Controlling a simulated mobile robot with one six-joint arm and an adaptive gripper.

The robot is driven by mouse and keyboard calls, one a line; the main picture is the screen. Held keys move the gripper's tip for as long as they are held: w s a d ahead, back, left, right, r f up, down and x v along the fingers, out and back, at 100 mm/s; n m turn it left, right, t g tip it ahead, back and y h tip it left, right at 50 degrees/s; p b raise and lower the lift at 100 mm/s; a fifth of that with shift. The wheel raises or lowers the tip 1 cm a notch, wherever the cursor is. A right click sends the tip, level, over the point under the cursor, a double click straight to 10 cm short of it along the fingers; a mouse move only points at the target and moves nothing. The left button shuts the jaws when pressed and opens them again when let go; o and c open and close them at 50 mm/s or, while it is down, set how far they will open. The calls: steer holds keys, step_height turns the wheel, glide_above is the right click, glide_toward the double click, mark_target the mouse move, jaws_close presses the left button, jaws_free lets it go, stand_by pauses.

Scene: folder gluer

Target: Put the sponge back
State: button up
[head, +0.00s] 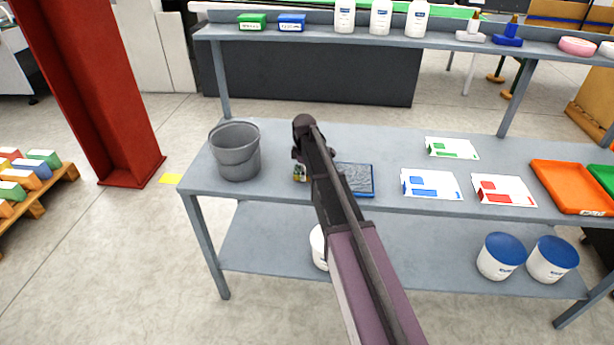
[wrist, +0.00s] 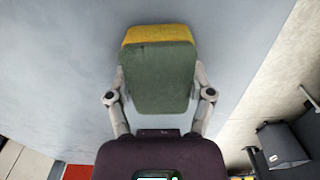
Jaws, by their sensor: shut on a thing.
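My gripper (wrist: 160,98) is shut on the sponge (wrist: 158,80), with a finger on each side of it. The sponge is a rounded block, dark green on the face toward the wrist camera and yellow at its far end. In the head view my gripper (head: 300,164) is over the left part of the bench top, right of the grey bucket (head: 235,158), and my arm covers much of it. A small bit of the sponge (head: 300,174) shows below it. I cannot tell whether the sponge touches the bench.
A blue-edged tray (head: 371,182) lies just right of my gripper, partly behind my arm. Printed cards (head: 432,184) and an orange tray (head: 570,185) lie farther right on the bench (head: 390,150). White bottles (head: 381,17) stand on the upper shelf. White tubs (head: 500,262) stand below.

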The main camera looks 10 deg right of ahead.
steer(key=shift+f, duration=0.25)
steer(key=o, duration=1)
steer(key=shift+c, duration=0.2)
steer(key=shift+r, duration=0.15)
step_height(320, 180, up, 12)
steer(key=p, duration=1.2)
steer(key=shift+s, duration=0.1)
steer(key=s+m, duration=1.4)
steer(key=s, duration=1.4)
steer(key=shift+s+d, duration=0.35)
steer(key=shift+d, duration=0.1)
